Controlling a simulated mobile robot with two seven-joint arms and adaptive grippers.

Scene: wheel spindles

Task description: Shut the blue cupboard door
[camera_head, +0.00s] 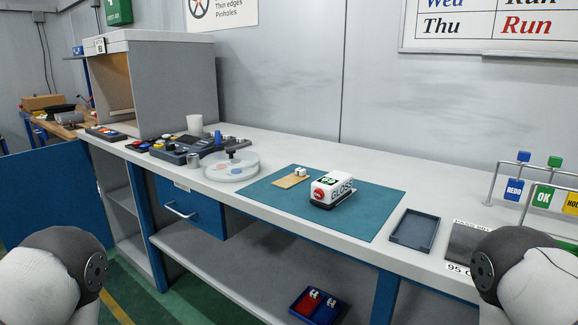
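The blue cupboard door (50,195) stands open at the left, swung out from the bench. It is a flat blue panel, and its lower part is hidden behind my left arm. The open cupboard (120,198) to its right is grey inside, with a shelf. I cannot make out a handle on the door. Only rounded links of my two arms show, at the lower left and lower right corners. Neither gripper is in view.
A blue drawer (190,207) with a metal handle is right of the cupboard. The bench top (380,165) carries a teal mat (265,192), a GLOSS block (332,190), a dark tray (415,230) and several tools. Open floor (130,290) lies before the cupboard.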

